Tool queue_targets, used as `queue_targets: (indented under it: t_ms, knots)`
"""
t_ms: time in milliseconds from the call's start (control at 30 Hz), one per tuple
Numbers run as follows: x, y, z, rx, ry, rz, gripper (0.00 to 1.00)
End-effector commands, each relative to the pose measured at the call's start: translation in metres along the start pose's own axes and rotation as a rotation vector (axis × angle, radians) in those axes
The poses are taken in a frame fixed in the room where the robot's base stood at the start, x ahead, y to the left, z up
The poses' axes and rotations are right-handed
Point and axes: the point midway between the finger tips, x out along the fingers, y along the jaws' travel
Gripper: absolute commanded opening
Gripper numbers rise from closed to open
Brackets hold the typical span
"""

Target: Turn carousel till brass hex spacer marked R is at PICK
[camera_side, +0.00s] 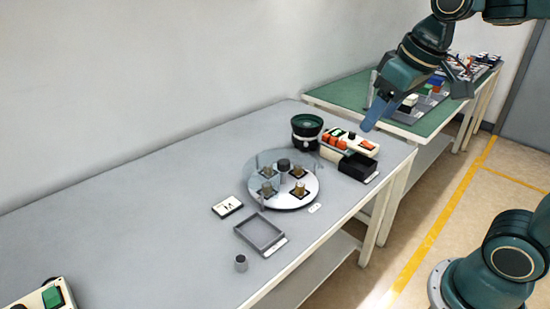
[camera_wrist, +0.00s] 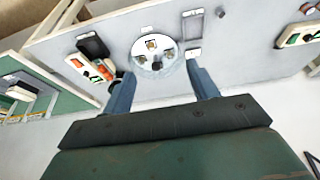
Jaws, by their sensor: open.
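The carousel (camera_side: 298,200) is a round pale disc on the grey table, with a clear cover over its left part. Several small brass-coloured parts (camera_side: 299,189) sit on dark square seats around a dark central knob (camera_side: 283,165). I cannot read any marks on the parts, so I cannot tell which spacer is R. A small white label (camera_side: 314,208) lies at the disc's front right edge; its text is too small to read. The carousel also shows in the wrist view (camera_wrist: 139,48). My gripper (camera_side: 375,112) is open and empty, above and to the right of the carousel, apart from it.
A dark bowl feeder (camera_side: 307,125) and a control box with orange buttons (camera_side: 350,143) stand behind the carousel. A black bin (camera_side: 357,167) is at the right edge. The table's left is mostly clear.

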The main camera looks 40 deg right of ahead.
Motion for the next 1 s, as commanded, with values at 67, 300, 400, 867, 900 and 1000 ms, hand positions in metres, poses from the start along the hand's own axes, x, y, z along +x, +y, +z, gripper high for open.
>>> queue_targets:
  t_ms: [67,300,400,867,900,1000]
  knots:
    - [0.004,0.002,-0.019,0.0,-0.023,0.001,0.59]
    - [0.022,0.009,-0.068,-0.001,-0.084,0.003,0.59]
    - [0.032,0.013,-0.088,-0.001,-0.109,0.004,0.59]
    - [0.102,0.031,-0.167,-0.001,-0.224,0.002,0.59]
    - [0.109,0.033,-0.173,-0.001,-0.234,0.001,0.59]
    - [0.129,0.037,-0.185,0.0,-0.26,0.0,0.59]
